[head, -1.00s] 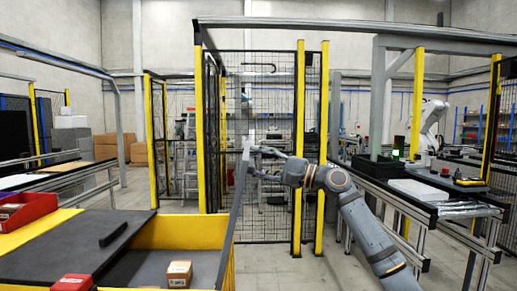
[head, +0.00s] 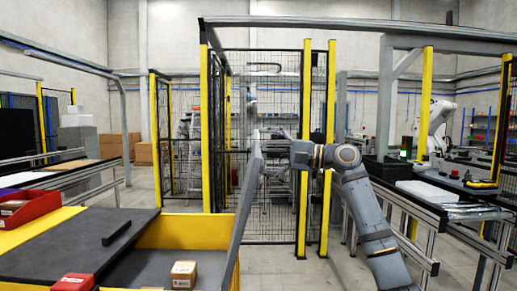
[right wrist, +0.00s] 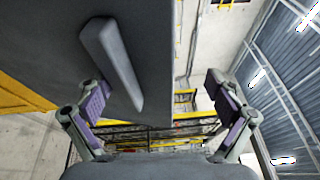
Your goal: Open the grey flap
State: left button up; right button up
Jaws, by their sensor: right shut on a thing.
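The grey flap (head: 246,200) stands up at the right side of the yellow-walled box, its top leaning right. In the right wrist view the grey flap (right wrist: 50,60) fills the upper left, with a bar handle (right wrist: 112,62) on its face. My right gripper (head: 272,140) is at the flap's upper end; in the right wrist view my right gripper (right wrist: 156,88) has its fingers well apart, with the flap's edge between them, shut on the flap. The exact contact is hard to see. My left gripper is not in view.
The yellow box (head: 180,232) is open and holds a small brown carton (head: 183,274). A dark panel with a handle (head: 117,232) lies flat on its left. Red bins (head: 30,208) sit farther left. A mesh fence (head: 272,180) stands behind; a conveyor bench (head: 440,205) is right.

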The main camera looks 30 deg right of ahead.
jog(key=shift+s+d+r+b, duration=0.25)
jog(key=shift+s+b, duration=0.15)
jog(key=shift+s, duration=0.1)
jog(key=shift+s+d+r+b, duration=0.1)
jog(key=shift+s+r+b, duration=0.1)
jog(key=shift+s+b, duration=0.25)
jog(key=shift+c, duration=1.2)
jog(key=shift+b+v, duration=0.7)
jog(key=shift+v, duration=0.35)
jog(key=shift+c, duration=0.4)
jog(key=shift+t, duration=0.3)
jog(key=s, duration=0.2)
jog(key=s+d+b, duration=0.1)
jog(key=s, duration=0.3)
jog(key=shift+d+r, duration=0.35)
jog(key=shift+c, duration=1.1)
jog(key=s+d+f+b, duration=0.1)
jog(key=d+b, duration=0.1)
jog(key=b, duration=0.1)
jog(key=shift+s+f, duration=0.2)
